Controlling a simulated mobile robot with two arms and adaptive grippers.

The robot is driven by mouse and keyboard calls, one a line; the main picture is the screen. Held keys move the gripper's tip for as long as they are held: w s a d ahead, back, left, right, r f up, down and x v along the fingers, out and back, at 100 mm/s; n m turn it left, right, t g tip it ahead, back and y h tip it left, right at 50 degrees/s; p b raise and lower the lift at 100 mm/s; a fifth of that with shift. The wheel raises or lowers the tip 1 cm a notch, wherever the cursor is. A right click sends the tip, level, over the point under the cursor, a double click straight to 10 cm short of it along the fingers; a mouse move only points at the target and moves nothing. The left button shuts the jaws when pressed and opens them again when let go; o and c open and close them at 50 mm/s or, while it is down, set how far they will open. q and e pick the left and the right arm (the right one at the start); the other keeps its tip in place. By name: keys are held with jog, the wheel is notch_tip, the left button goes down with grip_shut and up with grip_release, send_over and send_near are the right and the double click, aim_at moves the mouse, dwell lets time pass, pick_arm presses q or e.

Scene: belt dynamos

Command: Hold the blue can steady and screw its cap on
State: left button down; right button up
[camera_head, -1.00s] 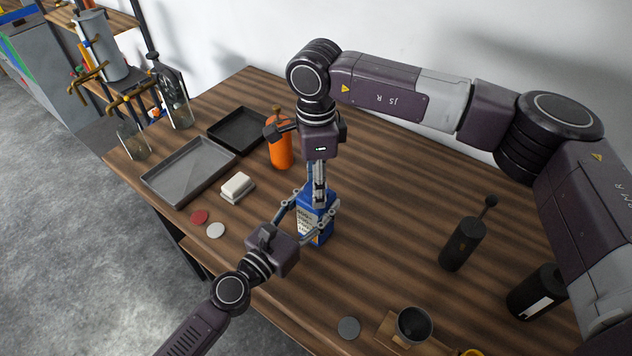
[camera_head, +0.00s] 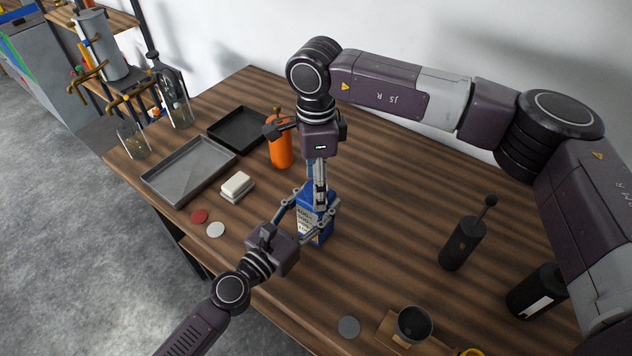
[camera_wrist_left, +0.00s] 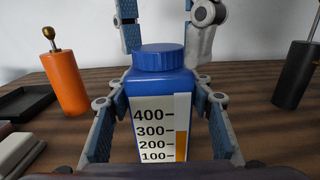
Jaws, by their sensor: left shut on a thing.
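The blue can (camera_head: 302,226) stands upright on the wooden table. In the left wrist view the can (camera_wrist_left: 158,90) shows a white scale label, and its ribbed blue cap (camera_wrist_left: 159,58) sits on top; whether it is fully tightened I cannot tell. My left gripper (camera_head: 312,228) is shut on the can's body, one finger on each side; the fingers also show in the left wrist view (camera_wrist_left: 160,125). My right gripper (camera_head: 318,197) points down from above the can. In the left wrist view its fingers (camera_wrist_left: 165,45) are spread apart, at about the cap's top, and appear clear of it.
An orange bottle (camera_head: 281,152), a black tray (camera_head: 237,148), a grey tray (camera_head: 215,172) and a white block (camera_head: 237,187) lie behind and left. A dark bottle (camera_head: 462,245) and a black cup (camera_head: 414,325) stand at right.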

notch_tip(320, 180, up, 12)
dwell(0.4)
pick_arm(q)
jog(key=c, duration=0.9)
grip_release()
pick_arm(e)
jog(key=shift+f, duration=0.1)
pick_arm(q)
jog(key=v, duration=1.2)
